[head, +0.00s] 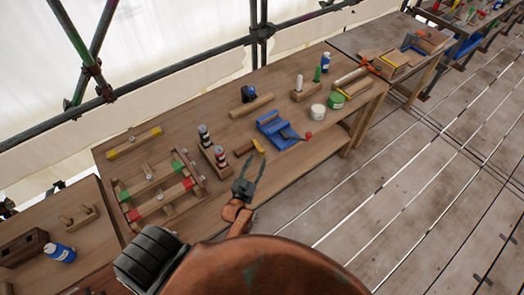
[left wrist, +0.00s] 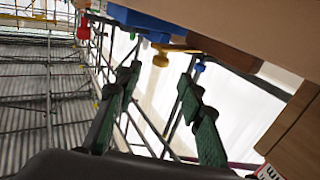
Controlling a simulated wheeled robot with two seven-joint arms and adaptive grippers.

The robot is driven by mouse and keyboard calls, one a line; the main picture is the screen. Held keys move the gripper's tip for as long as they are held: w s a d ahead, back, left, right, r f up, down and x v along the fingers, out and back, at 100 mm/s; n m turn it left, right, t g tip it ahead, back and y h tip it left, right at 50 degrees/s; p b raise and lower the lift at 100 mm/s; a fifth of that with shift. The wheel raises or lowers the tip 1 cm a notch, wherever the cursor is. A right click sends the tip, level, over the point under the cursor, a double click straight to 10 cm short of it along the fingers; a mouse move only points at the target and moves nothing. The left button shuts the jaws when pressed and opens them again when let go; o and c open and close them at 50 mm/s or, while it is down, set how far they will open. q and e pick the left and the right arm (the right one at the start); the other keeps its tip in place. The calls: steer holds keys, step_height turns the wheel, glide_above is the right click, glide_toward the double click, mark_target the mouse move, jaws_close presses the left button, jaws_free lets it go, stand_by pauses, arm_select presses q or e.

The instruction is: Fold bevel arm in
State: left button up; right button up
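The bevel lies near the front edge of the wooden bench (head: 225,105). It has a brown wooden stock (head: 243,149) and a short yellow arm (head: 259,146) that stands out at an angle from the stock's right end. My right gripper is not visible.
A wooden holder with dark bottles (head: 213,155) is close on the left. A wooden frame with red and green blocks (head: 160,190) lies further left. Open floor lies in front.

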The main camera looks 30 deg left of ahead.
mark_target(261, 152)
arm_select(q)
steer(key=w, duration=0.3)
steer(key=w+a, duration=0.1)
steer(key=w, duration=0.3)
steer(key=shift+a, duration=0.2)
jaws_close()
stand_by(0.5)
